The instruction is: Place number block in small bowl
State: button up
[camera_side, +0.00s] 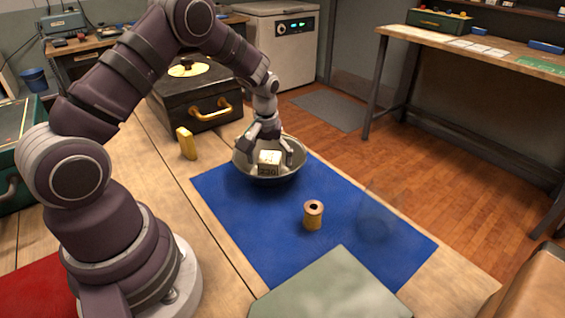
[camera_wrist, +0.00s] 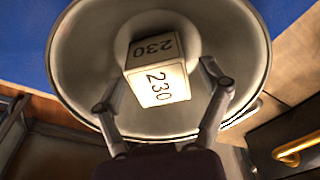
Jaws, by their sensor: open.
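The number block (camera_side: 269,163) is a cream cube marked 230. It sits inside the small bowl (camera_side: 243,166), a metal bowl at the back of the blue mat. In the wrist view the block (camera_wrist: 158,70) appears tilted over the bowl floor, with the bowl rim (camera_wrist: 255,80) around it. My gripper (camera_side: 270,158) reaches down over the bowl with its fingers spread. In the wrist view the gripper (camera_wrist: 158,85) has its two fingers apart, one to each side of the block, with gaps visible. I cannot tell whether the block rests fully on the bowl's bottom.
A wooden spool (camera_side: 313,215) stands on the blue mat (camera_side: 270,225). A faint clear glass (camera_side: 378,215) seems to stand to its right. A yellow block (camera_side: 187,143) and a black case (camera_side: 195,100) with a brass handle are left of the bowl. A grey-green box (camera_side: 330,290) is in front.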

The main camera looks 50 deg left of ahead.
aim_at(268, 162)
notch_tip(268, 162, up, 12)
jog(key=s+d, duration=0.1)
jog(key=s+d+r+m+t, duration=0.2)
jog(key=s+d+r+m, duration=0.1)
jog(key=s+d+m, duration=0.1)
jog(key=s+d+r+m+t+h, duration=0.1)
jog(key=s+d+r+m+t, duration=0.1)
jog(key=s+d+m, duration=0.3)
jog(key=s+d+r, duration=0.1)
jog(key=s, duration=0.3)
jog(key=shift+s+r, duration=0.25)
jog(key=shift+r, duration=0.15)
